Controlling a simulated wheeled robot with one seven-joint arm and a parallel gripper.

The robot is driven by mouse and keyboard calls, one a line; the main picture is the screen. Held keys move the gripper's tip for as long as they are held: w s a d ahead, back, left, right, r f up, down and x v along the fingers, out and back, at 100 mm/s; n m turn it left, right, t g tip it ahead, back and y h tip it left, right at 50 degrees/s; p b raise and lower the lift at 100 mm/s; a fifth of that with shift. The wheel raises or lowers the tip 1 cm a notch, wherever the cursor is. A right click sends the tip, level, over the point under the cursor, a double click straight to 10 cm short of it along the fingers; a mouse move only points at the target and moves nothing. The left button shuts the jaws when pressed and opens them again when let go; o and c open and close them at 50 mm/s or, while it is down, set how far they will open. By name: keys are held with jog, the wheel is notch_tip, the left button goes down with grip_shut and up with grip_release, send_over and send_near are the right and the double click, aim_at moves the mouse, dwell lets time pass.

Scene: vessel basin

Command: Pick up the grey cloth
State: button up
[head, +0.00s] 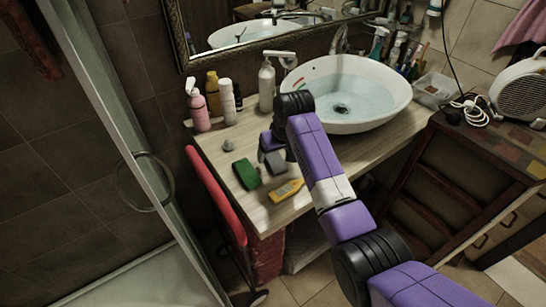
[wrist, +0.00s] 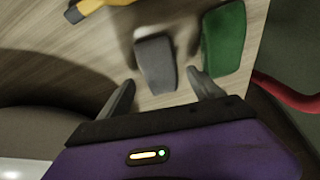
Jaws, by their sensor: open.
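The grey cloth (head: 276,162) lies on the wooden counter, looking like a small grey block, partly behind my arm in the head view. In the wrist view the grey cloth (wrist: 155,62) lies just ahead of and partly between my fingertips. My gripper (wrist: 160,80) is open, with one finger on each side of the cloth's near end. I cannot tell whether either finger touches it. Nothing is held. In the head view my fingertips are hidden.
A green sponge-like block (head: 246,173) lies close beside the cloth, also in the wrist view (wrist: 224,38). A yellow tool (head: 287,191) lies near the front edge. A pink bottle (head: 198,106), other bottles and the white basin (head: 350,92) stand behind. A red chair-like rail (head: 215,190) borders the counter.

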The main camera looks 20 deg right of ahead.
aim_at(274, 156)
jog(key=shift+x, duration=1.15)
jog(key=shift+c, duration=0.4)
jog(key=c, duration=1.3)
jog(key=shift+c, duration=0.2)
notch_tip(274, 156, up, 20)
jog(key=b, duration=0.2)
